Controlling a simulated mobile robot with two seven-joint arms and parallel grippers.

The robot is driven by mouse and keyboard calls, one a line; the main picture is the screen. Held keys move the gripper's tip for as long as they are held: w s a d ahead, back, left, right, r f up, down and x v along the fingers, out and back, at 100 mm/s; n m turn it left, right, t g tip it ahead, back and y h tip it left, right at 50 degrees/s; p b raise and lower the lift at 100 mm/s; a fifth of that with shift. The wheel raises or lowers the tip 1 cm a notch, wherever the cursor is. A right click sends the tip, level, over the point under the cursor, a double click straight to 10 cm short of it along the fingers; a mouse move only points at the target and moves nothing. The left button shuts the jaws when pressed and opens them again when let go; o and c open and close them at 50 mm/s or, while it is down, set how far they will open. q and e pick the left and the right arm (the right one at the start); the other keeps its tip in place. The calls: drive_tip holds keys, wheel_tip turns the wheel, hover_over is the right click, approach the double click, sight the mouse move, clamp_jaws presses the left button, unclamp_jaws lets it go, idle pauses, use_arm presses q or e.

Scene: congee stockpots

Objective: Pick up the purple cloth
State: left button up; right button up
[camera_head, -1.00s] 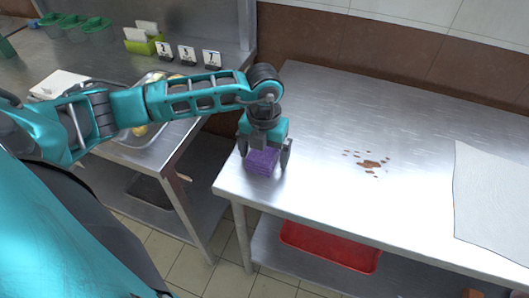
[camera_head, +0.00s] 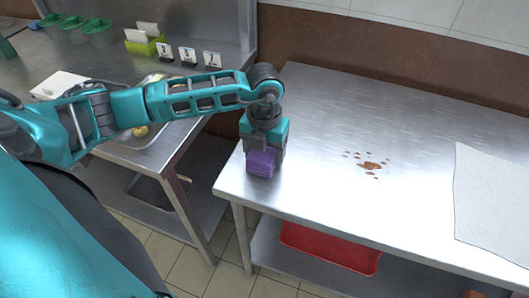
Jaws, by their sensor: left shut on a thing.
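The purple cloth (camera_head: 261,164) is a small folded block at the near left corner of the steel table (camera_head: 320,208). My left gripper (camera_head: 263,157) points down over it, with its fingers closed in on the cloth's sides. The cloth is at or just above the table top; I cannot tell whether it still touches it. The gripper hides the cloth's upper part. My right gripper is not in view.
A brown spill (camera_head: 369,165) with small drops lies mid-table. A pale sheet (camera_head: 490,195) lies at the right. A red tray (camera_head: 331,247) is on the lower shelf. Number signs (camera_head: 188,56) and a metal tray (camera_head: 150,130) stand on the left counter.

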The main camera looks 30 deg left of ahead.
use_arm(q)
wheel_tip(320, 180, up, 20)
drive_tip(key=p, duration=0.1)
idle(0.4)
